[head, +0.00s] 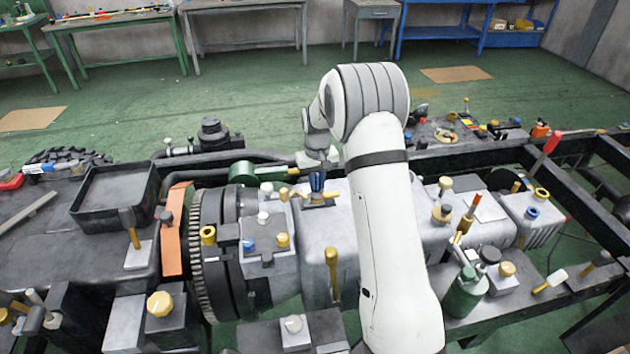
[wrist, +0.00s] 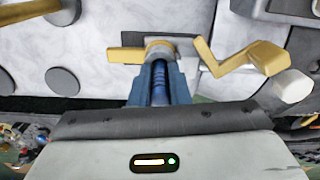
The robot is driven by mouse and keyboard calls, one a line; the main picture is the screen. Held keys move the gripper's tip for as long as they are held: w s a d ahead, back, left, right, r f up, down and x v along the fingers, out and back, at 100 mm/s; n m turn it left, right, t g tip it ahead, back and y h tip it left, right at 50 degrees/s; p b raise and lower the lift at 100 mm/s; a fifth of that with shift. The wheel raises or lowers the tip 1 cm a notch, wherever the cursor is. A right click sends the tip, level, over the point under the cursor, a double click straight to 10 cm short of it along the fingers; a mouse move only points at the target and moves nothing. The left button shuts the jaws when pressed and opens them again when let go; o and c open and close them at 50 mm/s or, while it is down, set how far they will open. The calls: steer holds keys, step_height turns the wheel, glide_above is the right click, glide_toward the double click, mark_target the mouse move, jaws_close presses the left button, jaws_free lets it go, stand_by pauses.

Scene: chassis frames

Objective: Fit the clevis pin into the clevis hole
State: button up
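My gripper (wrist: 160,72) points down with two blue fingers close together in the wrist view. Their tips are at a short, round grey-and-brass piece (wrist: 160,48) with a flat brass bar (wrist: 124,55) out to its left. I cannot tell whether the fingers touch or grip it. In the head view my gripper (head: 317,183) shows small and blue, just above a brass fitting (head: 327,196) on the grey housing (head: 325,235). I cannot tell which part is the clevis pin, and no clevis hole is clearly visible.
A bent brass lever (wrist: 240,58) with a white end stands close right of the fingers. Brass-topped fittings stand around the housing, including an upright brass one (head: 332,265). A black tray (head: 115,222) sits at the left. Floor behind is open.

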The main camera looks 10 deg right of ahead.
steer(key=o, duration=0.4)
steer(key=shift+o, duration=0.2)
step_height(320, 180, up, 12)
steer(key=shift+f+b, duration=0.15)
steer(key=shift+b, duration=0.8)
steer(key=s+r+t, duration=0.1)
steer(key=s+r, duration=0.4)
steer(key=s, duration=0.4)
steer(key=s+r+t, duration=0.1)
steer(key=s+r, duration=0.3)
steer(key=s, duration=0.5)
steer(key=s+f+m+t, duration=0.1)
steer(key=s+f, duration=0.2)
steer(key=s, duration=1.5)
steer(key=shift+a, duration=0.2)
steer(key=shift+s+r, duration=0.1)
